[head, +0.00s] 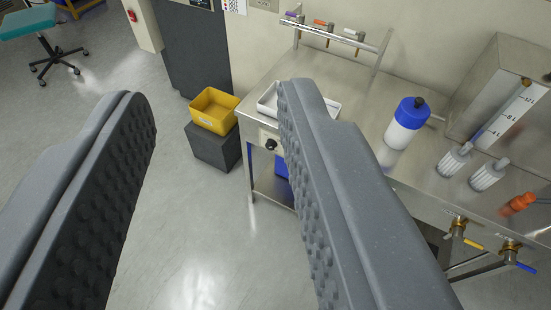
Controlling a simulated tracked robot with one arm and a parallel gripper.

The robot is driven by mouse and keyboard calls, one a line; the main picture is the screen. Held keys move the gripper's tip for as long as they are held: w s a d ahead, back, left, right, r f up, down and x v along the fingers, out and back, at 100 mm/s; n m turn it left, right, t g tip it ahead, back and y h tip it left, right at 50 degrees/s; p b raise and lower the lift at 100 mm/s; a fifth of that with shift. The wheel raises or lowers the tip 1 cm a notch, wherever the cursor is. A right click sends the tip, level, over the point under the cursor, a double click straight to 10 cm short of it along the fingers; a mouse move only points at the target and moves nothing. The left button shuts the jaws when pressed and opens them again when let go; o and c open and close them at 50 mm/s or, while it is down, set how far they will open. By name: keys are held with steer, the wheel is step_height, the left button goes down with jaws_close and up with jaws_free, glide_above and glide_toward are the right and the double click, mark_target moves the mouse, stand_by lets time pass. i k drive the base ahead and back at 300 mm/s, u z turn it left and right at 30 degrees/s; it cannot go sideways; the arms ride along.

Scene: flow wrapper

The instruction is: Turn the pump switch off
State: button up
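My gripper (210,95) is open, with its two grey studded fingers wide apart and nothing between them. A dark round knob on a pale plate (269,143) sits on the front edge of the steel bench, just left of my right finger. It looks like a rotary switch, and its marking is too small to read. I cannot tell whether it is the pump switch or how it is set. My right finger covers the bench front to the right of it.
The steel bench (362,113) carries a white tray (267,104), a blue-and-white bottle (406,124), filter cartridges (453,160) and a steel tank (490,85). Valves (457,229) hang below. A yellow bin (214,110) sits on a grey block (212,148). Floor (195,245) ahead is clear.

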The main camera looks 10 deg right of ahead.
mark_target(271, 143)
steer(key=z, duration=0.55)
steer(key=i, duration=1)
steer(key=u, duration=0.05)
